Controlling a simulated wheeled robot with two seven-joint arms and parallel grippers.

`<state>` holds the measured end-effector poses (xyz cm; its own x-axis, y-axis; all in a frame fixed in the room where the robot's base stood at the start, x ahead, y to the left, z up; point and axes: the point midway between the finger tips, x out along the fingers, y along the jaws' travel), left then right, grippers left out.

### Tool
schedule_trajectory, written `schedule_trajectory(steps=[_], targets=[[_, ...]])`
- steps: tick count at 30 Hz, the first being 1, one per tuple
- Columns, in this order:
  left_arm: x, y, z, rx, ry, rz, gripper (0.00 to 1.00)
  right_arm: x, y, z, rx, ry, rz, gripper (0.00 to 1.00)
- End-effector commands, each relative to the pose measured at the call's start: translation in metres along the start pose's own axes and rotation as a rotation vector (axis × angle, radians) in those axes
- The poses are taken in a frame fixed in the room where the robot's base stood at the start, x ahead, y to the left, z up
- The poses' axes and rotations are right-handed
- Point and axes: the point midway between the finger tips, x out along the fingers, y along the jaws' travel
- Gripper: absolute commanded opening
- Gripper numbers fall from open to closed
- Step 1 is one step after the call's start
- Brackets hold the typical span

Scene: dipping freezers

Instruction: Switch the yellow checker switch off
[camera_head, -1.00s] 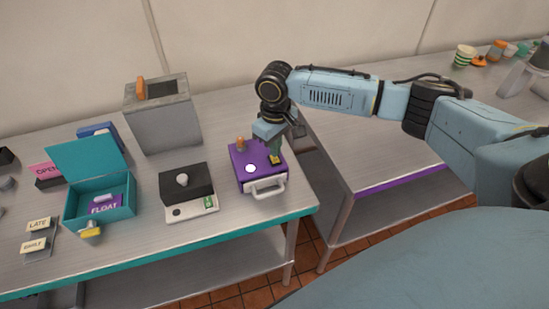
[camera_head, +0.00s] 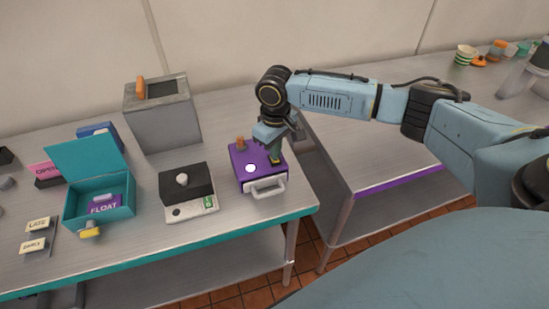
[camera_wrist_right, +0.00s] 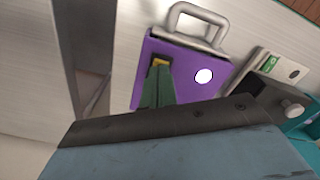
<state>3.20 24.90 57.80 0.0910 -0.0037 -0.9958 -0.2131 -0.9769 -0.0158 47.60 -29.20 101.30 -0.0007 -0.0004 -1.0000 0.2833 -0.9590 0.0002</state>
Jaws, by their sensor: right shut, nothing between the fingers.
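The purple checker box (camera_head: 240,172) stands on the steel table near its right end, with a light grey handle (camera_head: 266,188) at its front. A round white lamp or button (camera_head: 250,168) is on its top; it also shows in the right wrist view (camera_wrist_right: 203,76). The yellow switch (camera_wrist_right: 160,63) sits on the top near the handle, partly hidden by my fingers. My right gripper (camera_head: 276,158) is shut and empty, pointing down with its tips at the switch; I cannot tell whether they touch it. Which way the switch is tipped is hidden. My left gripper is not in view.
A black and white scale-like device (camera_head: 187,195) stands left of the purple box. Further left is an open teal cash box (camera_head: 118,205). A grey bin (camera_head: 165,120) stands behind. A gap separates this table from the right-hand one (camera_head: 365,150).

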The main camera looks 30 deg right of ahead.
Motion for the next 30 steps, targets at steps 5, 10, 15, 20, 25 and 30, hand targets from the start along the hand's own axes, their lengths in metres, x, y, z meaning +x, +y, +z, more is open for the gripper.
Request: schedule_trajectory(steps=[5,10,15,20,25,30], targets=[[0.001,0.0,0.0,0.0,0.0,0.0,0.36,0.003,0.0,0.0,0.0,0.0,0.0,0.0],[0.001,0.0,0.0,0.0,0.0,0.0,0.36,0.005,0.0,0.0,0.0,0.0,0.0,0.0],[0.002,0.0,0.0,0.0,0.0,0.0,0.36,0.008,0.0,0.0,0.0,0.001,0.0,0.0],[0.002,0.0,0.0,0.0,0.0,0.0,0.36,0.01,0.0,0.0,0.0,0.001,0.0,0.0],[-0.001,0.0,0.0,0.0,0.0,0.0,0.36,0.007,0.0,0.0,-0.001,0.001,0.0,0.0],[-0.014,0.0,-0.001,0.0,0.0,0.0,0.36,-0.003,-0.001,0.0,0.0,0.001,-0.001,0.0]])
